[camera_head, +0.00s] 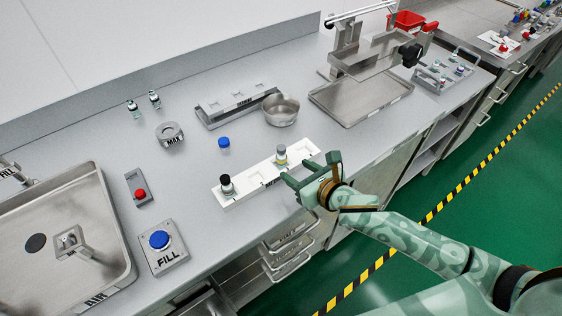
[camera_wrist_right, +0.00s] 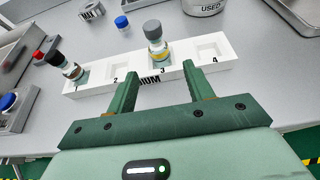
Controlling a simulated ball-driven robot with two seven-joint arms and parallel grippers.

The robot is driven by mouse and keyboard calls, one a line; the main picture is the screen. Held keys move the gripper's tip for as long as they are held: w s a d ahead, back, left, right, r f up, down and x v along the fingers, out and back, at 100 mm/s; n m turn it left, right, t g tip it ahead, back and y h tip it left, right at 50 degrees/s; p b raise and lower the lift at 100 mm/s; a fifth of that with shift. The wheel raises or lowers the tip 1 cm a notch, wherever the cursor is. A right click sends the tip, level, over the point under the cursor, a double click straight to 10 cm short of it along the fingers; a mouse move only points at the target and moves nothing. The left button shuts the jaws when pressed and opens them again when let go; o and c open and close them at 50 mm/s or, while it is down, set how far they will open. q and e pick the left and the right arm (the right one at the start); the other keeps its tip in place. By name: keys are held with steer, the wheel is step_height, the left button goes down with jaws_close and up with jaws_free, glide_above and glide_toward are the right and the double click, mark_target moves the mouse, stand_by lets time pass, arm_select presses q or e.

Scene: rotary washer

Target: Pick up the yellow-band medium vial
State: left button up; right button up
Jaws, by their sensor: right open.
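A white rack (camera_head: 250,186) with numbered slots stands near the counter's front edge. The grey-capped vial with a yellow band (camera_wrist_right: 159,50) stands upright in slot 3; it also shows in the head view (camera_head: 281,155). A black-capped vial (camera_wrist_right: 67,67) stands in slot 1; slots 2 and 4 look empty. My right gripper (camera_head: 310,169) is open and empty at the front of the rack. In the right wrist view its fingers (camera_wrist_right: 160,68) point at the rack, with the yellow-band vial beyond and between the tips, apart from them. My left gripper is out of view.
A blue-capped item (camera_head: 224,143) and a metal bowl (camera_head: 281,110) sit behind the rack, near a grey slotted holder (camera_head: 237,103). A FILL button box (camera_head: 162,248) and sink (camera_head: 20,285) are left. A metal tray (camera_head: 350,108) is at the back right.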

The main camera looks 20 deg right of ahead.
mark_target(285, 161)
steer(key=x, duration=0.2)
steer(key=b+x, duration=0.1)
steer(key=x, duration=0.2)
steer(key=shift+w+a+r, duration=0.15)
steer(key=shift+w, duration=0.25)
steer(key=shift+s+r, duration=0.1)
steer(key=c, duration=1.1)
